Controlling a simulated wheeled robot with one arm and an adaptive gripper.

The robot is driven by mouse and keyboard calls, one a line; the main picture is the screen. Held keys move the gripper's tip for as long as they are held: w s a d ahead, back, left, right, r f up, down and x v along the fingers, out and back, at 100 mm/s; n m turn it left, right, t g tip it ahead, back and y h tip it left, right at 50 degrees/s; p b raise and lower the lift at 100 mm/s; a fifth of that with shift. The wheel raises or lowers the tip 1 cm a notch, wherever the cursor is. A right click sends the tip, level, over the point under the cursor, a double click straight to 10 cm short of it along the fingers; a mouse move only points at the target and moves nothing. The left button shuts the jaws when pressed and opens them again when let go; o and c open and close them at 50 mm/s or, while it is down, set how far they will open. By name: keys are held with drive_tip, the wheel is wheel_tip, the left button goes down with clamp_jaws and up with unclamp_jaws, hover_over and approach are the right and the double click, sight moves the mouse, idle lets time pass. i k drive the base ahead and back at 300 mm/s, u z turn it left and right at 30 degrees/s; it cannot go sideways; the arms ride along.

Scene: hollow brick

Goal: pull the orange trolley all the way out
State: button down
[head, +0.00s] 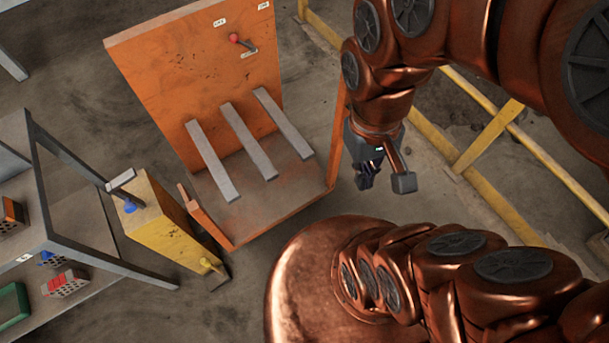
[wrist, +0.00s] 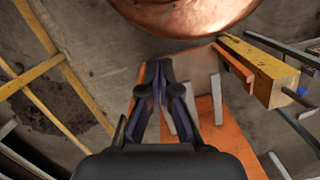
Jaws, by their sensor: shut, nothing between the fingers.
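The orange trolley (head: 150,75) stands on the concrete floor left of centre in the head view, with a tall back panel, a low base and several grey bars on it. A red-tipped lever (head: 236,40) is on its panel. In the wrist view its orange surface (wrist: 243,142) shows at the lower right, partly behind my gripper. My gripper (head: 366,184) is by the trolley's right edge in the head view; the wrist view shows its dark fingers (wrist: 155,72) together with nothing between them. Whether the fingers touch the trolley's edge I cannot tell.
A yellow post-like block (head: 165,222) stands close to the trolley's left side. A grey-framed table (head: 95,262) with perforated bricks (head: 66,282) and a green tray (head: 12,305) is at the left. Yellow railings (head: 487,138) run along the right.

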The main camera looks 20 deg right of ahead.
sight(218, 103)
drive_tip(key=z, duration=0.95)
drive_tip(key=k, duration=0.7)
drive_tip(key=u, duration=1.5)
